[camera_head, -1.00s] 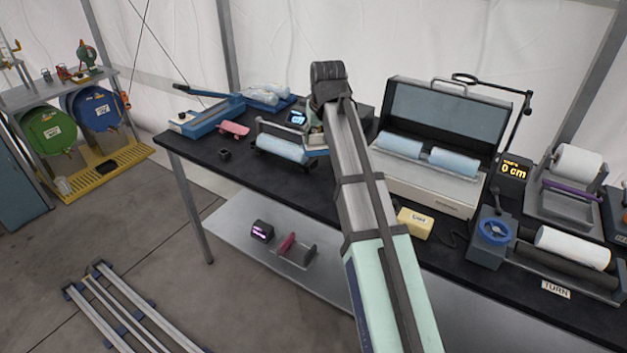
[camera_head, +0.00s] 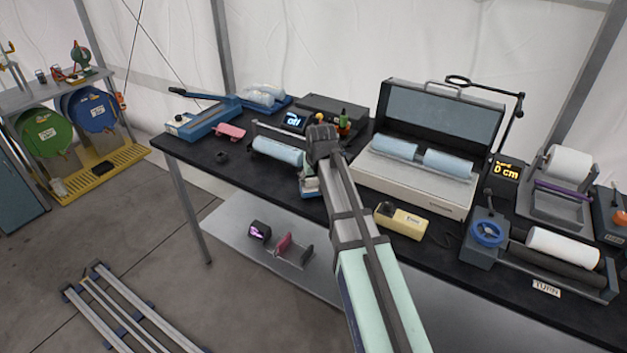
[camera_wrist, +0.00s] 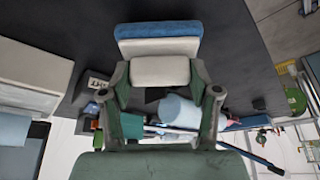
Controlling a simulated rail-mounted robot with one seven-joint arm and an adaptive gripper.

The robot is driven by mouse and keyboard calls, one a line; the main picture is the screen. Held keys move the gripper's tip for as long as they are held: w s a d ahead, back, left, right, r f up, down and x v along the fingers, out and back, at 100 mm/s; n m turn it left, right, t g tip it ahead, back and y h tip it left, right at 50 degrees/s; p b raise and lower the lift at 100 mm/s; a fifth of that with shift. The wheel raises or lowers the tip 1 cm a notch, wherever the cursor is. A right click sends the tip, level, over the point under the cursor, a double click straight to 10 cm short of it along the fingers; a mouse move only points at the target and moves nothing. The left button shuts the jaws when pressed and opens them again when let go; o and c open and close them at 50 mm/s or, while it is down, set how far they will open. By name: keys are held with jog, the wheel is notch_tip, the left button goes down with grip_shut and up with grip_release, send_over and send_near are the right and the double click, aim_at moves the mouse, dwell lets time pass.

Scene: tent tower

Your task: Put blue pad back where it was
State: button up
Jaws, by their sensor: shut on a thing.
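The blue pad (camera_wrist: 160,32), a blue block with a white part beneath it, is between my gripper's (camera_wrist: 160,82) fingers in the wrist view. My gripper is shut on it. In the head view a small part of the pad (camera_head: 308,187) shows left of my arm, over the table's front edge; my arm hides most of it and of the gripper. I cannot tell whether the pad touches the table.
A blue roll on a stand (camera_head: 277,151) is left of my arm. A yellow block (camera_head: 402,221) and an open case with blue rolls (camera_head: 415,190) are to the right. A pink object (camera_head: 230,132) lies further left. Bare black table (camera_head: 215,172) shows at the front left.

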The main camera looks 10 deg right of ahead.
jog(key=shift+f, duration=0.4)
jog(key=o, duration=1.2)
jog(key=shift+f, duration=0.15)
jog(key=shift+c, duration=0.2)
jog(key=b+v, duration=0.1)
jog(key=v, duration=1.1)
jog(key=shift+r+b, duration=0.25)
jog(key=shift+b, duration=0.15)
